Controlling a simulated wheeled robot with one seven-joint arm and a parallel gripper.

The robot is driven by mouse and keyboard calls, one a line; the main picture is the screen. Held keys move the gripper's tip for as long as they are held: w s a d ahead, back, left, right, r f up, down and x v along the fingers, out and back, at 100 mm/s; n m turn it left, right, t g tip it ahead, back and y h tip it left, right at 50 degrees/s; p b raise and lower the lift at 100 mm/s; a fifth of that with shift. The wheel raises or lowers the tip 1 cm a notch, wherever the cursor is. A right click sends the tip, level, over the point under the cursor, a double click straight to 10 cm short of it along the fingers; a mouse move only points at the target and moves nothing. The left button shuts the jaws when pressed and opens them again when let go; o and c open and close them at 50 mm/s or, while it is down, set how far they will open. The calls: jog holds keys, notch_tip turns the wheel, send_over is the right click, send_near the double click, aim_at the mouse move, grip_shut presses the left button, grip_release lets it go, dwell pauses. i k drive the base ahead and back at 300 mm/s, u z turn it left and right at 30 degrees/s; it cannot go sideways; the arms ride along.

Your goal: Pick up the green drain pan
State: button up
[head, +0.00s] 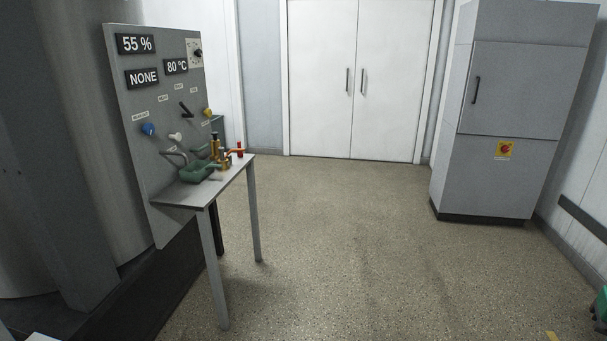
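The green drain pan (194,174) is a small, dark green open pan with a raised handle-like part at its left. It sits on the narrow grey table (190,194) beside the control panel, near the table's left edge. Brass-coloured and red fittings stand right behind it and partly overlap it in the view. My gripper is not in the picture.
The grey control panel (120,75) with knobs, levers and displays rises on the table's left. A grey cabinet (520,85) stands at the right, and white double doors (322,80) close the back. The speckled floor (340,240) in the middle is clear.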

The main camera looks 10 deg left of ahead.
aim_at(199, 169)
jog(key=u, duration=0.15)
jog(key=i, duration=1.15)
jog(key=u, duration=0.45)
jog(key=i, duration=1.3)
jog(key=u, duration=0.45)
jog(key=i, duration=0.6)
jog(key=u, duration=0.1)
